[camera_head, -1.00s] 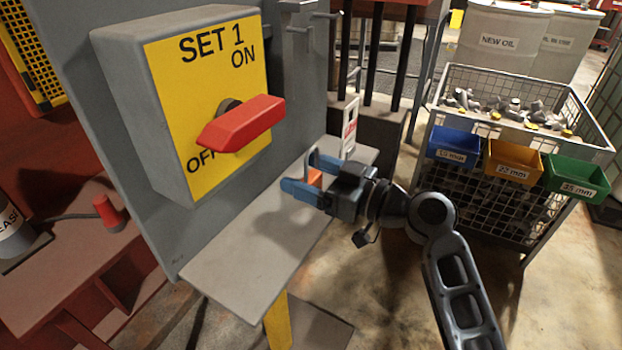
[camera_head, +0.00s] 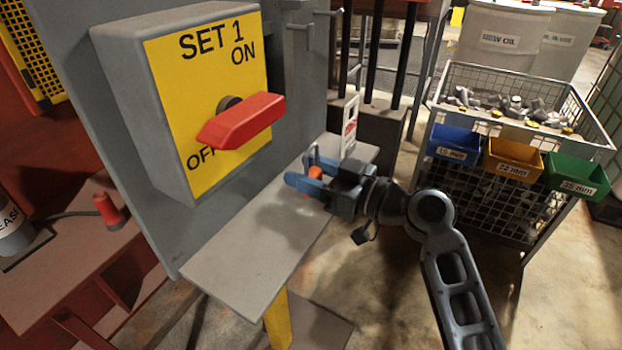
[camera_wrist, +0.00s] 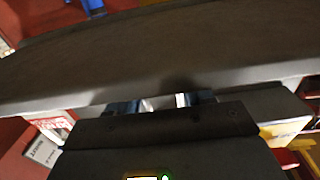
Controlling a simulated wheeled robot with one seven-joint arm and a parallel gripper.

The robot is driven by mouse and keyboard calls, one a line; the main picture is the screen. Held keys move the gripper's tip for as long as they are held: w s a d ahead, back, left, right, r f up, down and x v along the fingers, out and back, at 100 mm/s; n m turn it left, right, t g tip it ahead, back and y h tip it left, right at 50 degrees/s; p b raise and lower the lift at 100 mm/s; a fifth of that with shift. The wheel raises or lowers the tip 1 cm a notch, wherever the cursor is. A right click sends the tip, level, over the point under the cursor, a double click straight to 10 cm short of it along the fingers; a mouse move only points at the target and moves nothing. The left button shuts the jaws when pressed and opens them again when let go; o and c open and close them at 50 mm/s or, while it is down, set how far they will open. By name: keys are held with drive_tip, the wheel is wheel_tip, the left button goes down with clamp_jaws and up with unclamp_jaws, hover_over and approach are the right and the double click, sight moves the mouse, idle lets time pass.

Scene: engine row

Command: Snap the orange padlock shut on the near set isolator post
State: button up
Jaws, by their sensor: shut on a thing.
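The orange padlock (camera_head: 315,174) is between the blue fingers of my gripper (camera_head: 306,180), with its metal shackle pointing up. My gripper is shut on it, just over the right part of the grey shelf; I cannot tell whether the padlock still touches the shelf. The SET 1 isolator box (camera_head: 170,105) has a yellow face and a red handle (camera_head: 240,121), which slants between OFF and ON. My gripper is to the right of and below the handle. In the wrist view the fingertips (camera_wrist: 160,104) show only partly, and the padlock's orange body is hidden.
The grey shelf (camera_head: 240,255) is bare to the left of my gripper. A white tag (camera_head: 349,122) stands at its back right end. Hooks (camera_head: 300,27) stick out from the panel above. A wire cage (camera_head: 500,200) with blue, orange and green bins stands to the right.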

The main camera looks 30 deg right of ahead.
sight(312, 147)
drive_tip(key=shift+r, duration=0.1)
drive_tip(key=r, duration=0.4)
drive_tip(key=shift+s+d+r, duration=0.1)
drive_tip(key=shift+d+r, duration=0.05)
drive_tip(key=shift+d, duration=0.05)
drive_tip(key=s+d+r+b, duration=0.1)
drive_tip(key=s+d+r, duration=0.5)
drive_tip(key=s+d, duration=0.1)
drive_tip(key=shift+d+r, duration=0.25)
drive_tip(key=shift+d, duration=0.65)
